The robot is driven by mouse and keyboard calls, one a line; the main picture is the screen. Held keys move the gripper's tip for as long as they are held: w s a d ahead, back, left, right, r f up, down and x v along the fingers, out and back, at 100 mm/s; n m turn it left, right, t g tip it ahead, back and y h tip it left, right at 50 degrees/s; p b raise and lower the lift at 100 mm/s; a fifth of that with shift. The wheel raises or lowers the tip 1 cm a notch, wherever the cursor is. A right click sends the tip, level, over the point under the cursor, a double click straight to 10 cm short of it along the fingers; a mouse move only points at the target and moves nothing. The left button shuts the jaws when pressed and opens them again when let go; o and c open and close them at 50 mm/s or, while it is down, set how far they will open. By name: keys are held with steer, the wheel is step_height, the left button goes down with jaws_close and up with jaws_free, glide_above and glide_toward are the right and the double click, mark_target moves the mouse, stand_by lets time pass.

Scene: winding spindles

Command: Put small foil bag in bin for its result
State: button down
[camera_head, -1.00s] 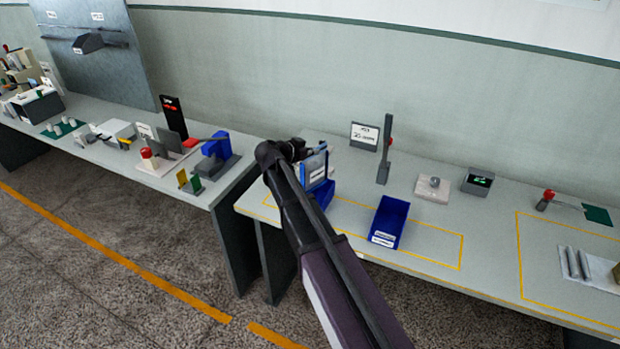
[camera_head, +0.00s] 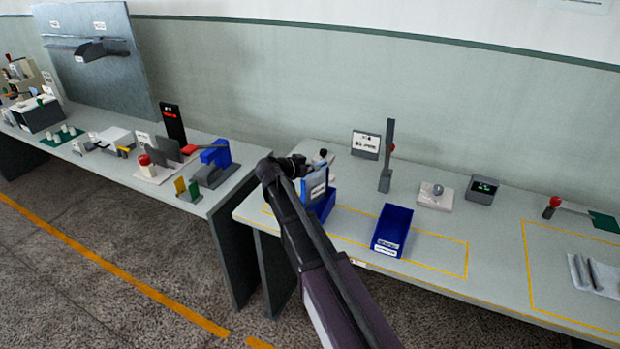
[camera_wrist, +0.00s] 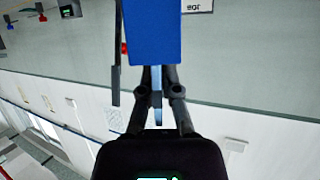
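The small foil bag (camera_head: 314,185) looks blue with a pale label in the head view. It hangs upright at my gripper (camera_head: 308,166), over or just in front of the left blue bin (camera_head: 325,207). I cannot tell whether it touches the bin. In the wrist view, my gripper (camera_wrist: 160,88) is closed around a thin pale-blue edge, and a broad blue face (camera_wrist: 152,32) shows beyond the fingers. The fingertips are small and partly hidden in the head view. A second blue bin (camera_head: 392,231) with a white front label stands to the right and looks empty.
A small sign (camera_head: 366,144), a dark upright post (camera_head: 387,157), a pale block with a knob (camera_head: 435,196) and a grey display box (camera_head: 482,189) stand behind the bins. A red-knobbed lever (camera_head: 551,206) lies further right. A gap separates this table from the left bench.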

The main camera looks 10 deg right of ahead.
mark_target(313, 174)
steer(key=shift+f+b, duration=1.65)
steer(key=shift+f, duration=0.15)
steer(key=shift+f, duration=0.15)
steer(key=c, duration=0.8)
jaws_free()
steer(key=shift+r, duration=0.25)
steer(key=p+v, duration=0.4)
steer(key=v, duration=0.8)
steer(key=shift+p, duration=0.35)
